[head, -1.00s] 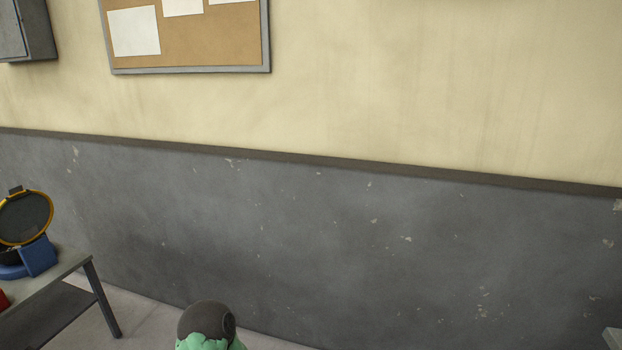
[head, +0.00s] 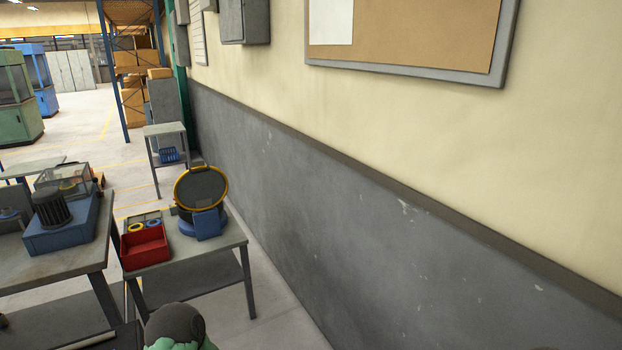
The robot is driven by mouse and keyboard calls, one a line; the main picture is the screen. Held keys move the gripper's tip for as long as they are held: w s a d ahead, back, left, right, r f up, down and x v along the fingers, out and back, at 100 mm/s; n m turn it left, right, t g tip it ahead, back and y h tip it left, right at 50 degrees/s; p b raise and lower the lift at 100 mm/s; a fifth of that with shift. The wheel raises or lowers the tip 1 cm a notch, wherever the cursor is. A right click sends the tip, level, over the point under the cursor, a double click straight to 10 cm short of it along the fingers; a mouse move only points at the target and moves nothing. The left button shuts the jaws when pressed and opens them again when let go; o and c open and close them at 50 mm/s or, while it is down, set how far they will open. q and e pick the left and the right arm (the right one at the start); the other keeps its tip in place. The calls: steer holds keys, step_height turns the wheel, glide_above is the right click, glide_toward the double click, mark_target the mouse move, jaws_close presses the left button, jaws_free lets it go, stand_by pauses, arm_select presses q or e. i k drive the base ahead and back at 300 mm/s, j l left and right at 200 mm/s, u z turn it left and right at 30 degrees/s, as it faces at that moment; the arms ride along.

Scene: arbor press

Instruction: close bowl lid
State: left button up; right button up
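The bowl (head: 205,222) is a dark round vessel on a blue base, standing on the small grey table. Its lid (head: 202,188) is a dark disc with a yellow-orange rim. The lid stands raised and tilted open above the bowl. Much of the bowl's inside is hidden from this angle. Neither of my grippers is in view. Only a dark, rounded part with green, which looks like part of my arm, shows at the bottom edge.
The small table (head: 196,274) also holds a red bin (head: 145,250) and a tray with rings. A larger table with a blue machine (head: 60,235) stands to its left. The grey wall (head: 350,230) runs close along the right. Open floor lies at the back left.

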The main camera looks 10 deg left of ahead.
mark_target(200, 188)
steer(key=i+u, duration=0.45)
steer(key=i+l+u, duration=0.2)
steer(key=u, duration=0.25)
steer(key=i+l+u, duration=0.3)
steer(key=u, duration=0.15)
steer(key=i+u, duration=0.2)
steer(key=i, duration=0.2)
steer(key=i+l+u, duration=0.2)
steer(key=i, duration=0.2)
steer(key=i+l+u, duration=0.2)
steer(key=i, duration=0.15)
